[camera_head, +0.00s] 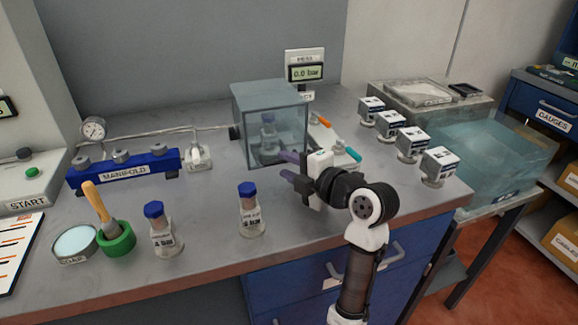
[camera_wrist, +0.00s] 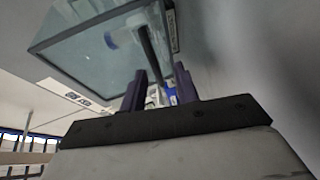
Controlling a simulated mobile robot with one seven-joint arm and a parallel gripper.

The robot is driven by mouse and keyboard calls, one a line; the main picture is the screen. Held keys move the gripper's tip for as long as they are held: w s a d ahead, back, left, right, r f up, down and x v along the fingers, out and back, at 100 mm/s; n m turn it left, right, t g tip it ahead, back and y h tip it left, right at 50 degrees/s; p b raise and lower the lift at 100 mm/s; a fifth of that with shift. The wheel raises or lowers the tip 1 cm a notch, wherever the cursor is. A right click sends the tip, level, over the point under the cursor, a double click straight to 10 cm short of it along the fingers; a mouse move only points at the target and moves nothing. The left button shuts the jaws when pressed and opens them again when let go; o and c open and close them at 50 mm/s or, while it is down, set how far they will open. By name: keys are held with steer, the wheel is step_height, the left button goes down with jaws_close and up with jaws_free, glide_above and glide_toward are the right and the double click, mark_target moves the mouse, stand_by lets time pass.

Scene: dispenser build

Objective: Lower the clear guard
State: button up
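The clear guard (camera_head: 280,103) is a bluish see-through box at the middle of the bench. A blue-capped bottle (camera_head: 268,139) shows through its front wall. I cannot tell whether the guard's lower edge touches what is under it. My gripper (camera_head: 287,165) is at the guard's lower right front, with its two purple fingers pointing left. In the wrist view the guard (camera_wrist: 85,50) fills the upper left, with a dark upright bar in it. My gripper (camera_wrist: 160,85) shows a gap between its fingers there and holds nothing that I can see.
Two blue-capped bottles (camera_head: 251,210) (camera_head: 164,232) stand toward the front edge. The blue manifold (camera_head: 122,169) and a gauge (camera_head: 94,129) are at left. Several small labelled units (camera_head: 389,125) stand at right. A readout (camera_head: 305,68) reads 0.0 bar behind the guard. Screwdriver-like handles (camera_head: 352,154) lie behind my gripper.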

steer(key=b+v, duration=0.2)
steer(key=v, duration=1.1)
steer(key=shift+s+d, duration=0.15)
steer(key=shift+s, duration=0.05)
